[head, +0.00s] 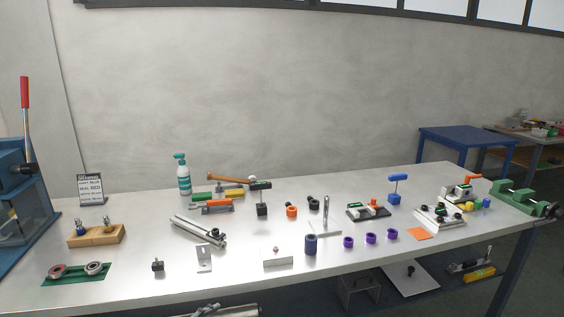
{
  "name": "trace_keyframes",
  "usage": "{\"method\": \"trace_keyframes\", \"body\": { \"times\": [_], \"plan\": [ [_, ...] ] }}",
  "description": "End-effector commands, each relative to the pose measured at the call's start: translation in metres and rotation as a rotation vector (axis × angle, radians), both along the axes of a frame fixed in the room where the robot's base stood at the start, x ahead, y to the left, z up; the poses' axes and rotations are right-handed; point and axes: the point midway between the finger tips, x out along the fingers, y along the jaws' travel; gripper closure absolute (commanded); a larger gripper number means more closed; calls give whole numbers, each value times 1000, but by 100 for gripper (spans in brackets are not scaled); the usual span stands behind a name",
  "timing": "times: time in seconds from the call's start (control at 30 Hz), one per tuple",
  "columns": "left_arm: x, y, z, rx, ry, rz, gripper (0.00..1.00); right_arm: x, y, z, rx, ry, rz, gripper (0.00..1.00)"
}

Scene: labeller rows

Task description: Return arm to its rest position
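Neither of my arms nor my grippers shows clearly in the head view. A metallic shape (222,311) is cut off by the bottom edge of the picture, below the table's front edge; I cannot tell what it is. The long light-grey table (130,285) fills the lower half of the view, with many small parts standing on it.
A blue press (20,195) with a red lever stands at the left. A spray bottle (184,178), a hammer (232,179), a grey tube (198,231), purple rings (370,239) and a green vise (520,198) are on the table. A blue side table (465,134) stands behind.

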Motion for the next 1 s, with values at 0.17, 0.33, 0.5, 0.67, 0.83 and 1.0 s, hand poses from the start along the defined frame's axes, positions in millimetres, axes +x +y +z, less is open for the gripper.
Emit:
{"method": "trace_keyframes", "body": {
  "times": [0.17,0.33,0.5,0.67,0.83,1.0],
  "plan": [
    [-83,2,-59,-205,37,209,50,6,0,8,-1,-11,7,60],
    [-180,18,-112,-287,111,415,50,11,-1,16,-3,-25,11,60],
    [-278,30,-156,-304,244,589,50,16,-1,23,-2,-37,11,60],
    [-334,31,-175,-315,329,670,50,14,-1,25,-2,-35,8,60],
    [-351,33,-181,-307,354,682,50,10,0,24,0,-30,4,60],
    [-351,33,-181,-307,355,682,50,11,1,23,3,-30,2,60]
  ]
}}
